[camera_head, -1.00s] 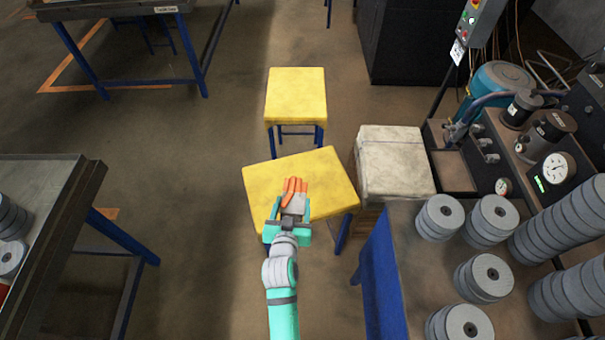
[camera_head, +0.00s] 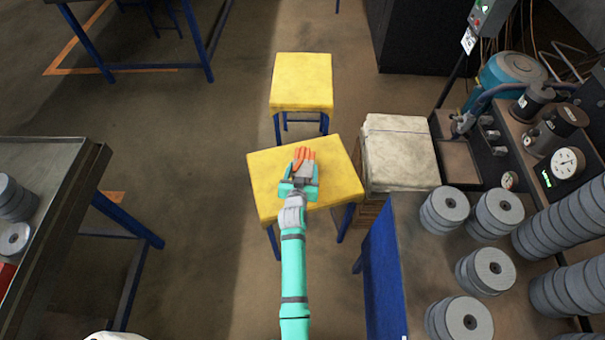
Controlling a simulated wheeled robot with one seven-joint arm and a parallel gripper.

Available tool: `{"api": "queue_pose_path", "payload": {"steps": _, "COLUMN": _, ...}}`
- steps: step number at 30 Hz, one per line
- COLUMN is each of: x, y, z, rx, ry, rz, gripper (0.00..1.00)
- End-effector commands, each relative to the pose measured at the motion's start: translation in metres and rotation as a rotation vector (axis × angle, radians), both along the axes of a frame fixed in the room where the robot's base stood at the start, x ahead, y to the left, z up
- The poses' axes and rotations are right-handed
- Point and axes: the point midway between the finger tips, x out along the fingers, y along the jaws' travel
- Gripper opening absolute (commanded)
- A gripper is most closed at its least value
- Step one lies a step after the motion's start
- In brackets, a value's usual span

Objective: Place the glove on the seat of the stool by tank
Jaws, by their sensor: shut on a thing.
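A grey glove with orange fingers (camera_head: 306,159) is in my gripper (camera_head: 300,182), its fingers pointing away from me. My gripper is shut on its near end. Both are over the middle of the yellow seat of the nearer stool (camera_head: 267,185); I cannot tell whether the glove touches the seat. A second yellow stool (camera_head: 302,82) stands just behind it, its seat empty. A teal rounded tank-like vessel (camera_head: 512,70) is at the far right, among the machinery.
A pale covered box (camera_head: 399,155) stands close right of the nearer stool. A blue-sided bench (camera_head: 383,270) with stacks of grey discs (camera_head: 485,272) fills the right. A metal table (camera_head: 60,190) is at the left. The floor (camera_head: 195,170) between is clear.

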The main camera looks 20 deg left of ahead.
Motion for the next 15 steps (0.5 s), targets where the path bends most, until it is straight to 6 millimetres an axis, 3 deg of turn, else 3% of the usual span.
{"api": "queue_pose_path", "payload": {"steps": 9, "x": 0.006, "y": 0.002, "z": -0.032, "rx": -0.001, "ry": 0.0, "rz": 0.002, "gripper": 0.42}}
{"api": "queue_pose_path", "payload": {"steps": 15, "x": 0.006, "y": 0.002, "z": -0.037, "rx": 0.001, "ry": -0.001, "rz": 0.001, "gripper": 0.42}}
